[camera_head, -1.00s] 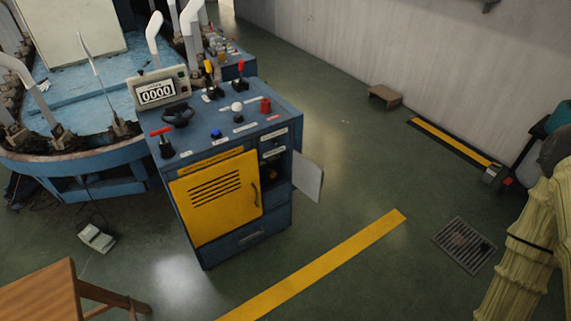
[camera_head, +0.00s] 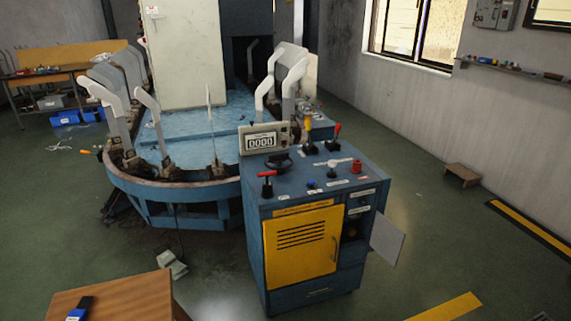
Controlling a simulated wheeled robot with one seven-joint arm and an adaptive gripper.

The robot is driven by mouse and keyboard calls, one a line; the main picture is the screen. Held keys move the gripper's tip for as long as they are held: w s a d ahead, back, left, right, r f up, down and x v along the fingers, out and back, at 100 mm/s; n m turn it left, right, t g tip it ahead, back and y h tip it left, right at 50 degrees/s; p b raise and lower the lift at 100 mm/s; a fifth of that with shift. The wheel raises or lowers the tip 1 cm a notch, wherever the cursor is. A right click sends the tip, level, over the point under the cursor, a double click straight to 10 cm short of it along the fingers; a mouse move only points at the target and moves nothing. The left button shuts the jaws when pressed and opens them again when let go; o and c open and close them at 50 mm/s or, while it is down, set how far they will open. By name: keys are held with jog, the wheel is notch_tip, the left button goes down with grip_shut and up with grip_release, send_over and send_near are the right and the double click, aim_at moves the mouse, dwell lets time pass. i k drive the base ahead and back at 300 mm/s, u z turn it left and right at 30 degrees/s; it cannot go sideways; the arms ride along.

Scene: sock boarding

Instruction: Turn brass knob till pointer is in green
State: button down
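A blue control cabinet (camera_head: 255,250) with a yellow louvred door (camera_head: 300,247) stands right of centre. On its right front is a small dark compartment (camera_head: 352,230) with its pale flap (camera_head: 387,238) swung open to the right. Something small sits inside, but I cannot make out a brass knob, a pointer or a green zone at this size. The cabinet top carries a counter display (camera_head: 262,140) reading 0000, a black handwheel (camera_head: 279,162), a red-handled lever (camera_head: 266,180), a white-knobbed lever (camera_head: 332,167) and a red knob (camera_head: 356,166). My gripper is not in view.
A round blue machine (camera_head: 180,195) with white arms stands behind and left of the cabinet. A wooden table (camera_head: 125,298) is at the front left, with a pale box (camera_head: 171,264) on the floor beyond it. A low step (camera_head: 462,175) stands by the right wall. Floor right of the cabinet is open.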

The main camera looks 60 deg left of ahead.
aim_at(351, 231)
jog(key=k, duration=0.65)
jog(key=u, duration=1.45)
jog(key=i, duration=0.5)
jog(key=z, duration=0.55)
jog(key=k, duration=0.65)
jog(key=z, duration=0.95)
jog(key=k, duration=0.7)
jog(key=z, duration=0.25)
jog(key=i, duration=1.15)
jog(key=u, duration=1.2)
jog(key=i, duration=1.1)
jog(key=u, duration=0.85)
